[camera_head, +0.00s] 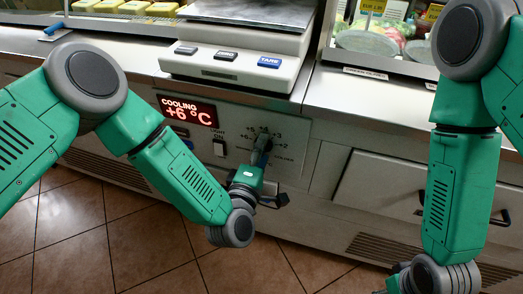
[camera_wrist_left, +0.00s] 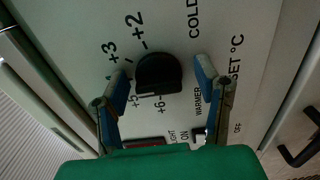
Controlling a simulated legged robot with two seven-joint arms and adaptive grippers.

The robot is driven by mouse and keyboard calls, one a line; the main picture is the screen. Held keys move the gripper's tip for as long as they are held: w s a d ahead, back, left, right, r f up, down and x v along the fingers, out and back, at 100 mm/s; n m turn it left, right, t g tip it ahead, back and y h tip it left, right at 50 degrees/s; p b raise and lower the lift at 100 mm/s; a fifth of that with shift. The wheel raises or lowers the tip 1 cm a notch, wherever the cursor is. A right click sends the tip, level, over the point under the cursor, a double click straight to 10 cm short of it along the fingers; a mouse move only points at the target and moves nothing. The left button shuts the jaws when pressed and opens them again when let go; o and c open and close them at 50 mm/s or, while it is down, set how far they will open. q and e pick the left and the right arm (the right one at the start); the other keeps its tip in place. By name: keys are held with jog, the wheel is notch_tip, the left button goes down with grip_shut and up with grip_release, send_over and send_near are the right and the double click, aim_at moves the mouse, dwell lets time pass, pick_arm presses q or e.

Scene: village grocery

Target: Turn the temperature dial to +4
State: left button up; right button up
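The temperature dial (camera_wrist_left: 158,72) is a round black knob on the pale control panel, with printed marks +2, +3, +5 and +6 beside it in the left wrist view. The red display (camera_head: 188,110) reads COOLING +6 °C. My left gripper (camera_head: 262,152) is at the panel, largely covering the dial in the head view. In the left wrist view its two blue-tipped fingers stand apart, one on each side of the dial, with visible gaps to it. The +4 mark is not clearly visible there.
A light switch (camera_head: 219,148) sits left of the dial. Above the panel, the steel counter edge (camera_head: 365,97) carries a scale (camera_head: 232,68) with blue and grey keys. Drawers with dark handles flank the panel at right. The tiled floor in front is clear.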

pick_arm(q)
jog(key=v, duration=1.2)
jog(key=shift+d, duration=0.15)
